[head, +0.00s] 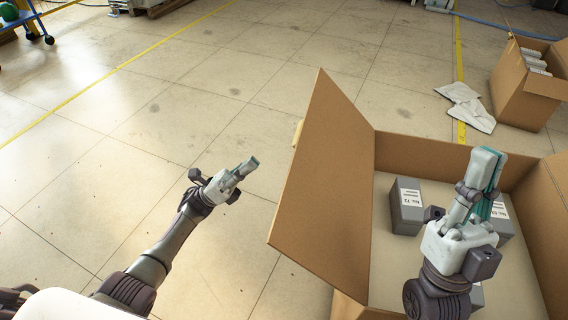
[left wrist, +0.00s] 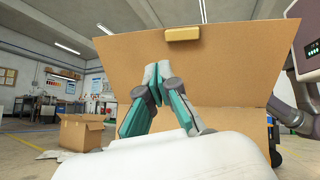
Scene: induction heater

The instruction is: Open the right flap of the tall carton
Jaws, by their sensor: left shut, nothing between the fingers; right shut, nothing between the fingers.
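The tall carton (head: 432,148) stands open at the right of the head view. Its left flap (head: 322,175) is up and leans outward; in the left wrist view the flap's outer face (left wrist: 240,65) carries a yellow tab (left wrist: 182,34). At the right edge a brown panel (head: 548,225) is cut off by the frame; I cannot tell wall from right flap there. My left gripper (head: 248,166) is shut and empty, left of the left flap and apart from it. My right gripper (head: 487,160) is shut and empty, above the carton's opening, hiding part of the inside.
Grey labelled boxes (head: 407,207) lie inside the carton. A smaller open carton (head: 522,100) and white cloths (head: 467,106) are on the floor at the back right. A blue cart (head: 28,18) is at the far left. The floor left of the carton is clear.

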